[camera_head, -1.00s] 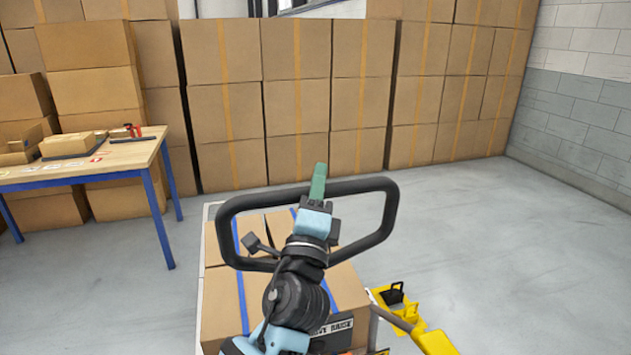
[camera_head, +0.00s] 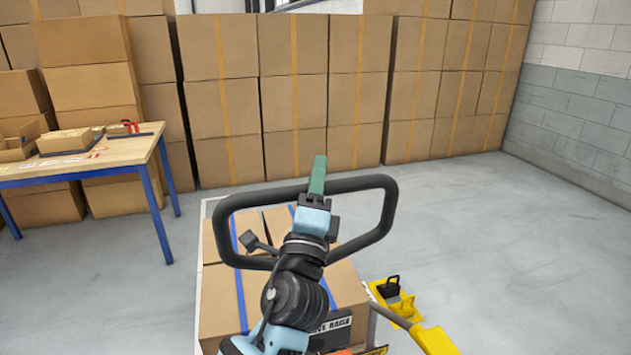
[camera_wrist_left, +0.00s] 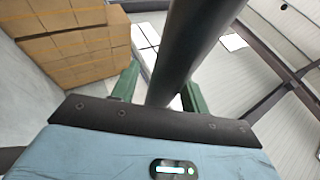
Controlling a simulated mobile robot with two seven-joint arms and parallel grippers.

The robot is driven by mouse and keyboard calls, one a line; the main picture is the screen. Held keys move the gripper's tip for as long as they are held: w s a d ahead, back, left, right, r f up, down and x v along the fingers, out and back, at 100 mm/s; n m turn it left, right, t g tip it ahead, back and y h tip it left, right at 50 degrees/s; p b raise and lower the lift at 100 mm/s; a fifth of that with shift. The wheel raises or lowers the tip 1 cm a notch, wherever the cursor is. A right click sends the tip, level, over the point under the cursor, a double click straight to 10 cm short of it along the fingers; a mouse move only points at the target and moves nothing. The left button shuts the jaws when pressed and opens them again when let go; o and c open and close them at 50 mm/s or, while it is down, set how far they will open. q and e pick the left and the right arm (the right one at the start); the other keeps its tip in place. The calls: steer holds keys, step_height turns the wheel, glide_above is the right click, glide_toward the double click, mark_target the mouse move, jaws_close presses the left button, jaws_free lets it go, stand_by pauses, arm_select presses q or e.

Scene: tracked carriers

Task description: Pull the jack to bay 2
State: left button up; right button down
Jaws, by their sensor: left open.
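The jack's handle (camera_head: 380,184) is a black loop standing upright in the middle of the head view. My left gripper (camera_head: 318,178) is at the loop's top bar, with a green finger showing above it. In the left wrist view the two green fingers of my left gripper (camera_wrist_left: 160,92) stand apart on either side of the dark bar (camera_wrist_left: 190,50); contact cannot be told. Cartons with blue straps (camera_head: 220,295) are stacked below and beyond the handle. The jack's forks and any bay 2 marking are not visible. My right gripper is not in view.
A table with blue legs (camera_head: 160,215) stands at the left, with cartons and small items on it. Stacked cartons (camera_head: 290,105) line the back. A yellow item with a black part (camera_head: 402,306) and a yellow bar (camera_head: 434,341) are at lower right. Grey floor (camera_head: 480,230) is clear at right.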

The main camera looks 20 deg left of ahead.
arm_select(q)
steer(key=a+b+v, duration=0.1)
steer(key=b+v, duration=0.1)
steer(key=v, duration=0.5)
steer(key=shift+s+d+f, duration=0.2)
steer(key=shift+s+d, duration=0.2)
steer(key=shift+d, duration=0.15)
